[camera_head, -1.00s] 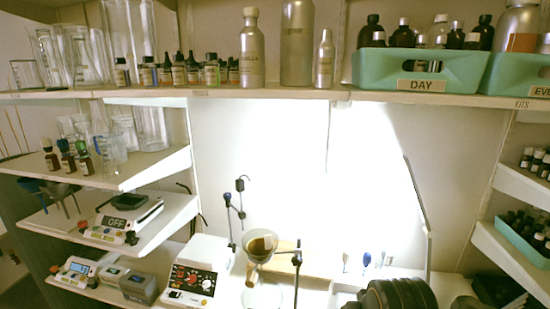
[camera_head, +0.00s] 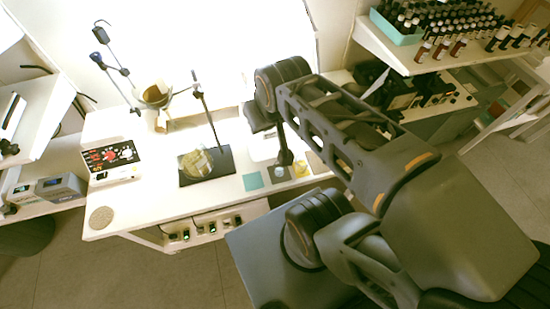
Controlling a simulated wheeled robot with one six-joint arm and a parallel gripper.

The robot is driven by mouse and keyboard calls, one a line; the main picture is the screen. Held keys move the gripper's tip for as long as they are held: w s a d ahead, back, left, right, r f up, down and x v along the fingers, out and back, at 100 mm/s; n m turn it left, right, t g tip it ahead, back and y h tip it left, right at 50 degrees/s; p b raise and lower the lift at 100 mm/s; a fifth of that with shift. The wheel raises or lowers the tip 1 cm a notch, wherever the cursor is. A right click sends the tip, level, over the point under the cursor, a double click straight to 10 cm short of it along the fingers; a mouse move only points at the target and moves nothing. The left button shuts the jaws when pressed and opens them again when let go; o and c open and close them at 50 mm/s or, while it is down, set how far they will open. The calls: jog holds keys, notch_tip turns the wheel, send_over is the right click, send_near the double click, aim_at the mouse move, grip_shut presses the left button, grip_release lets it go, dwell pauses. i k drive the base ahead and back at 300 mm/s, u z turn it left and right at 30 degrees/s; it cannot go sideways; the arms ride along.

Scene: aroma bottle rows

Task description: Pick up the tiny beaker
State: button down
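My gripper (camera_head: 285,156) hangs from my wrist over the white workbench, fingers down. It is small and dark here, and I cannot tell whether its fingers are open or shut. Just right of it, a very small pale yellowish thing (camera_head: 301,169) stands by a yellow square mat; it may be the tiny beaker, but it is too small to be sure. A larger glass vessel (camera_head: 197,162) with yellowish content sits on a black stand base (camera_head: 222,163), left of my gripper. My arm hides part of the bench to the right.
Coloured square mats, including a teal one (camera_head: 253,181), lie along the bench's front edge (camera_head: 160,222). A shelf of bottles (camera_head: 440,50) is at upper right.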

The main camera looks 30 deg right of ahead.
aim_at(280, 172)
jog(key=u, duration=0.05)
jog(key=k, duration=0.5)
jog(key=u, duration=2.1)
jog(key=i, duration=1.2)
jog(key=z, duration=3.35)
